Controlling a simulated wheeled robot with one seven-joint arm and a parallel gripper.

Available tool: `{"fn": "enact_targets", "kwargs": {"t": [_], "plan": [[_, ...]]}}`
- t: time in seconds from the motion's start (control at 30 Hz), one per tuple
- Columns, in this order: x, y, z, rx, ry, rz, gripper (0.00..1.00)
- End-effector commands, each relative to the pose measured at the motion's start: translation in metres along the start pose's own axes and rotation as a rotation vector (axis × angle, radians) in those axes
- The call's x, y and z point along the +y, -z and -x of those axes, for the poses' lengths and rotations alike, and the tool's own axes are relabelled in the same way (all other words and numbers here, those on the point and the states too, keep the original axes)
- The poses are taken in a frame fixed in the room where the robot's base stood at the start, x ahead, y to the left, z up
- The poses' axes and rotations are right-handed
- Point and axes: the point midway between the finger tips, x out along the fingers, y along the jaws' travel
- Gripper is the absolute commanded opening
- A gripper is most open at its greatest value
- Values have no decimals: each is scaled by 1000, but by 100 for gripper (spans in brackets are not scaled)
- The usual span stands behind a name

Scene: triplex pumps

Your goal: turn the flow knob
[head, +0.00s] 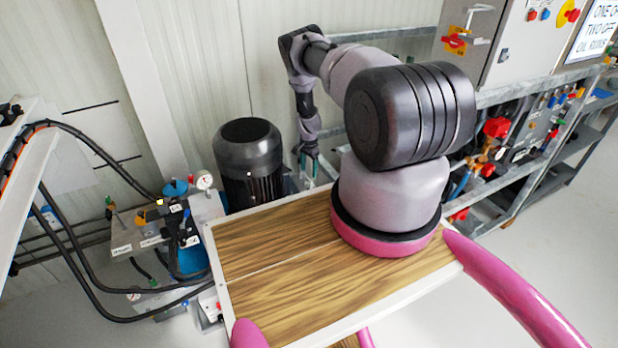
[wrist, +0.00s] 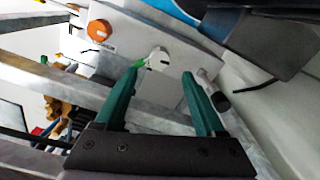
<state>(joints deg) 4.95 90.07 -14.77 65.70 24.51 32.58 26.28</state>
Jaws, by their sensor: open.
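In the wrist view, a small white round knob (wrist: 158,60) with a dark mark sits on a pale grey panel (wrist: 125,18). An orange round knob (wrist: 99,31) is on the same panel, up and to the left. I cannot read the labels, so I cannot tell which is the flow knob. My gripper (wrist: 163,71) has green fingers, open and apart, with their tips on either side of the white knob in the picture. I cannot tell whether they touch it. In the head view, my gripper (head: 308,158) hangs low beside the black motor; the knobs are hidden there.
A black-ended lever (wrist: 219,101) is close to the right finger. The black motor (head: 248,160) stands left of my gripper in the head view. A metal rack (head: 500,95) with valves and hoses is to the right. The wall is behind.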

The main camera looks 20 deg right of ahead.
Motion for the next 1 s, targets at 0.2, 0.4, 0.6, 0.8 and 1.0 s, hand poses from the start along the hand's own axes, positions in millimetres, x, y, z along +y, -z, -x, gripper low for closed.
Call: {"fn": "enact_targets", "kwargs": {"t": [0.2, 0.4, 0.6, 0.8, 1.0], "plan": [[-1, 0, 39, 1, 1, 0, 72], [0, 0, 51, 0, 0, 0, 72], [0, 0, 51, 0, -1, 0, 72], [0, 0, 51, 0, -1, 0, 72], [-10, 1, 74, 2, 16, 8, 72]]}}
